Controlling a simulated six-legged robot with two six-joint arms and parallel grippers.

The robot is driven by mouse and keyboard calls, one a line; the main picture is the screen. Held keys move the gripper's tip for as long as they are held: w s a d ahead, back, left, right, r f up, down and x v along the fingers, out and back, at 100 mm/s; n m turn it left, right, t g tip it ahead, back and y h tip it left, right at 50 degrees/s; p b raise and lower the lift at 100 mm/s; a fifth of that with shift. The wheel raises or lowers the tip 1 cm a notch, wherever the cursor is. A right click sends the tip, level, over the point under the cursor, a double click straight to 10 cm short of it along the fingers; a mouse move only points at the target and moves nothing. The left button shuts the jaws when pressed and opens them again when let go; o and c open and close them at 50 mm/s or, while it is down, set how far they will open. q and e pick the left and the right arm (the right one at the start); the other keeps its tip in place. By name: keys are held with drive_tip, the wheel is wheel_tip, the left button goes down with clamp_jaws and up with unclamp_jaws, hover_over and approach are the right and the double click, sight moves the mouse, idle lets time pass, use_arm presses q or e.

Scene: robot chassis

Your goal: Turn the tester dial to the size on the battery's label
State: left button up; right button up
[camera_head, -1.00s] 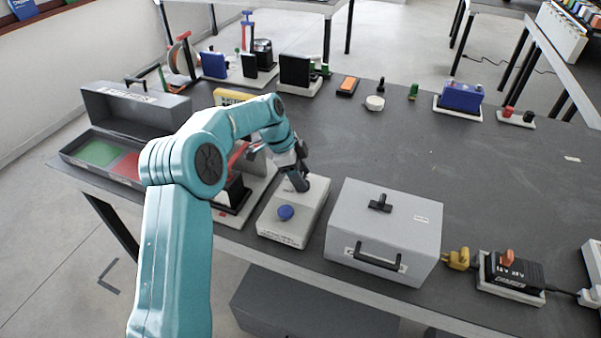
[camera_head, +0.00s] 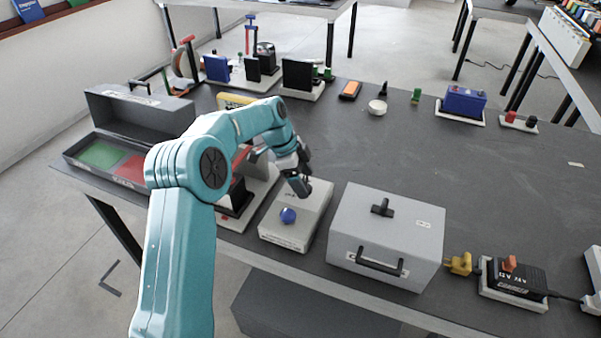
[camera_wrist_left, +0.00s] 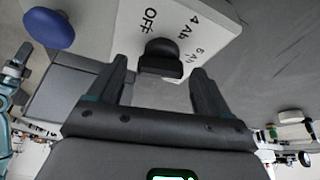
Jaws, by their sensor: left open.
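The tester is a pale box (camera_head: 288,235) near the table's front edge, with a round blue knob (camera_head: 288,215) on top. The knob also shows in the left wrist view (camera_wrist_left: 48,28). The black dial (camera_wrist_left: 161,58) stands among the printed marks OFF, 4 Ah and 6 Ah. My left gripper (camera_head: 304,190) is over the tester's far end and hides the dial in the head view. In the wrist view its open fingers (camera_wrist_left: 159,72) lie either side of the dial, with gaps. My right gripper is not in view.
A grey lidded case (camera_head: 388,235) with handles stands close right of the tester. A grey open box (camera_head: 68,160) with green and red panels is at left. A blue block (camera_head: 462,102) sits on a stand at the back. The table's middle right is clear.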

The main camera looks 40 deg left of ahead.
use_arm(q)
drive_tip(key=p+v, duration=0.2)
drive_tip(key=v, duration=1.4)
drive_tip(key=shift+a, duration=0.15)
drive_tip(key=shift+s+r, duration=0.1)
